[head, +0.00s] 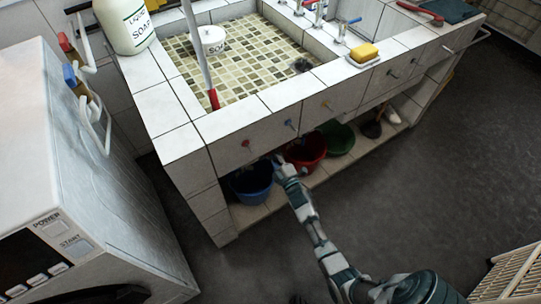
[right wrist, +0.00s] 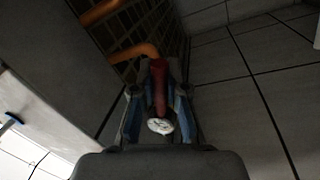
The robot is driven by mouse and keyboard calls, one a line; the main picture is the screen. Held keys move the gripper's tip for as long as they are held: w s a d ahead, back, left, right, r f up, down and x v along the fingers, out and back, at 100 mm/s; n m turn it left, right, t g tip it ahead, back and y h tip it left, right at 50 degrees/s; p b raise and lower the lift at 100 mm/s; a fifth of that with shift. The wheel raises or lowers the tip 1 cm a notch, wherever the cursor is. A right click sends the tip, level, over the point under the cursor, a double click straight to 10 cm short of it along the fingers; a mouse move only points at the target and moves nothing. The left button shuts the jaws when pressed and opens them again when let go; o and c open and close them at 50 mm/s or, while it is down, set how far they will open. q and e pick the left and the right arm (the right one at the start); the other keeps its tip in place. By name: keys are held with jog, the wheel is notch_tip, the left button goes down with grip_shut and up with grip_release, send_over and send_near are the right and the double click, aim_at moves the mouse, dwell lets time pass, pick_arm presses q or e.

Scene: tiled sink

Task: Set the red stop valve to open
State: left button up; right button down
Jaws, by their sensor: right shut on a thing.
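The red stop valve handle (right wrist: 159,82) shows in the right wrist view between the two fingers of my right gripper (right wrist: 158,92), which is shut on it. A small white round piece (right wrist: 160,126) sits at the near end of the handle. In the head view my right gripper (head: 277,160) reaches in under the front of the tiled sink, above the blue bucket. The valve is hidden there by the counter. My left gripper is in neither view.
Orange pipes (right wrist: 134,53) run beside the valve. A blue bucket (head: 250,184), a red bucket (head: 308,150) and a green bucket (head: 339,138) stand on the low shelf. A white washing machine (head: 75,170) stands at the left.

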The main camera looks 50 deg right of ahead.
jog(key=n, duration=0.2)
jog(key=r+n+y, duration=0.1)
jog(key=shift+a+n+t, duration=0.2)
jog(key=shift+n+t, duration=0.1)
jog(key=shift+n, duration=0.1)
jog(key=shift+r+n+y, duration=0.2)
jog(key=shift+n+y, duration=0.1)
jog(key=shift+n, duration=0.6)
jog(key=c, duration=1.2)
grip_release()
jog(key=shift+a, duration=0.1)
jog(key=shift+r, duration=0.3)
jog(key=v, duration=1.2)
jog(key=shift+f, duration=0.15)
